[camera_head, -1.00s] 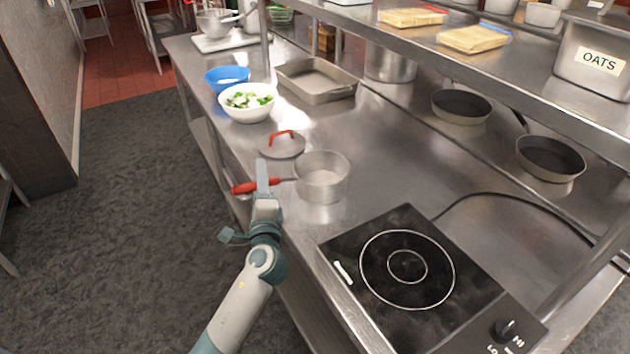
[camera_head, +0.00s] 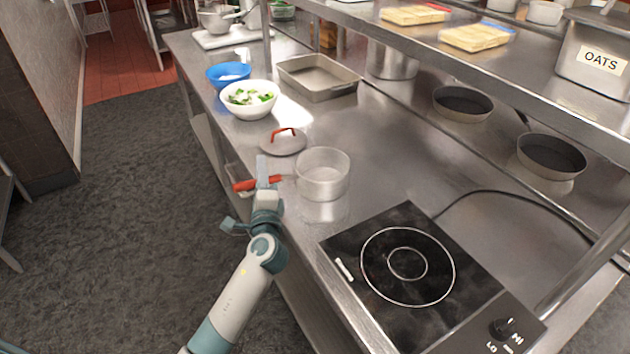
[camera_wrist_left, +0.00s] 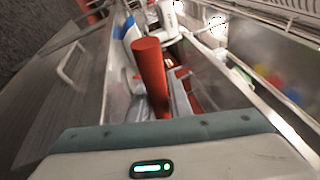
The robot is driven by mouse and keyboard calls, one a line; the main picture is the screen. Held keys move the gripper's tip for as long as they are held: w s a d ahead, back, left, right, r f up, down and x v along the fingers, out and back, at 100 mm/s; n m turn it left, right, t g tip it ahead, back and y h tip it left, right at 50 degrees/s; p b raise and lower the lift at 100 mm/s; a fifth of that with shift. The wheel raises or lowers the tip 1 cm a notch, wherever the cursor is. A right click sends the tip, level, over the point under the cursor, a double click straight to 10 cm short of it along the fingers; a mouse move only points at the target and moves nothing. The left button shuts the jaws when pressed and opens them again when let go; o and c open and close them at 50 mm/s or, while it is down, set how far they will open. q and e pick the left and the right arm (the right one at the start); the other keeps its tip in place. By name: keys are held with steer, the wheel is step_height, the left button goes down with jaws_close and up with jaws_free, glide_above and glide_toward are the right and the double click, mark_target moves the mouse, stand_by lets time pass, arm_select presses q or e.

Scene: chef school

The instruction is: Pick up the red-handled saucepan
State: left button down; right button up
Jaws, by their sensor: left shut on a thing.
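The saucepan (camera_head: 323,174) is a light metal pot with a red handle (camera_head: 245,185) pointing left past the counter edge. It appears slightly above the steel counter, with a reflection beneath it. My left gripper (camera_head: 262,172) is shut on the red handle; its fingers hide part of the handle. In the left wrist view the red handle (camera_wrist_left: 151,72) stands up from between the fingers. My right gripper is not in view.
A lid (camera_head: 284,143) with a red grip lies behind the saucepan. A black cooktop (camera_head: 350,240) is to the right in front. A white bowl of greens (camera_head: 249,112), a blue bowl (camera_head: 214,84) and a metal tray (camera_head: 335,91) stand farther back. A shelf (camera_head: 480,68) overhangs the counter.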

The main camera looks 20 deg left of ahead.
arm_select(q)
steer(key=shift+r, duration=0.1)
steer(key=w+d+r+b, duration=0.3)
steer(key=w+d+r, duration=0.2)
steer(key=d+r, duration=0.5)
steer(key=shift+w+d+r, duration=0.15)
steer(key=shift+d+r, duration=0.1)
steer(key=shift+r, duration=0.2)
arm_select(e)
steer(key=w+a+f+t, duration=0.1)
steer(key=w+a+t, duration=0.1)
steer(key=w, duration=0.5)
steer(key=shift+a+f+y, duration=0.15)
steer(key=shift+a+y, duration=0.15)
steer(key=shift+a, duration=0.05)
arm_select(q)
steer(key=shift+a, duration=0.1)
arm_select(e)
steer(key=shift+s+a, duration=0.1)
